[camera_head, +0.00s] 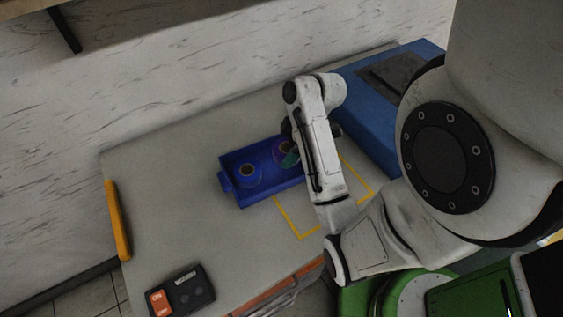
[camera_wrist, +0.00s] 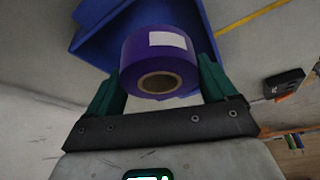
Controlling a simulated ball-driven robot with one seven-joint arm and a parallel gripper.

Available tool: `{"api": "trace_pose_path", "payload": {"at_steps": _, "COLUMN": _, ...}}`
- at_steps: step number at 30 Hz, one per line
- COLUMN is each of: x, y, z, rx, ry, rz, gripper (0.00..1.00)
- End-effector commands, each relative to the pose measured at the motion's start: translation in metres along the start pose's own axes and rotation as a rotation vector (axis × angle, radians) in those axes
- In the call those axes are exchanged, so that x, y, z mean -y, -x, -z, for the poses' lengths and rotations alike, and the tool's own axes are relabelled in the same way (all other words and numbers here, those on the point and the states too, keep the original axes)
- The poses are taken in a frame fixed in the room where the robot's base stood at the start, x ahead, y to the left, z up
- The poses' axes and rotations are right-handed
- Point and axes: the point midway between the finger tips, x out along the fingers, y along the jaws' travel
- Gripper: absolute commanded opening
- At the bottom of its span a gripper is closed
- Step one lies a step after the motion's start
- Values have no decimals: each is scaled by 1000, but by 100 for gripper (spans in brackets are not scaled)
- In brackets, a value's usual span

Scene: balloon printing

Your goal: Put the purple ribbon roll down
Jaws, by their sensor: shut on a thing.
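The purple ribbon roll (camera_wrist: 158,63) is held between the green fingers of my gripper (camera_wrist: 160,85) in the wrist view, one finger on each side. A pale label shows on its side and its brown core faces the camera. In the head view the roll (camera_head: 279,150) is partly hidden by my gripper (camera_head: 290,158) and is over the right part of the blue tray (camera_head: 240,205). Whether it touches the tray floor cannot be told. A blue ribbon roll (camera_head: 247,173) stands in the tray's left part.
A yellow outlined area (camera_head: 287,222) lies right of the tray, partly behind my arm. A blue machine (camera_head: 366,120) stands at the back right. A control box with an orange button (camera_head: 180,292) is at the front left. The table's left side is clear.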

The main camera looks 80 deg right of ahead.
Motion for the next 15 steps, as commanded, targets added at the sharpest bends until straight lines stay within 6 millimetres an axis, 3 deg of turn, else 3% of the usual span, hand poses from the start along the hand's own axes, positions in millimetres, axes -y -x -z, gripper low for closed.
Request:
{"api": "trace_pose_path", "payload": {"at_steps": 1, "x": -5, "y": -12, "z": -2, "rx": 0, "ry": 0, "rz": -2, "gripper": 53}}
{"api": "trace_pose_path", "payload": {"at_steps": 11, "x": -21, "y": -34, "z": 2, "rx": 1, "ry": -2, "rz": 0, "gripper": 53}}
{"api": "trace_pose_path", "payload": {"at_steps": 15, "x": -19, "y": -52, "z": -6, "rx": 2, "ry": -4, "rz": 3, "gripper": 53}}
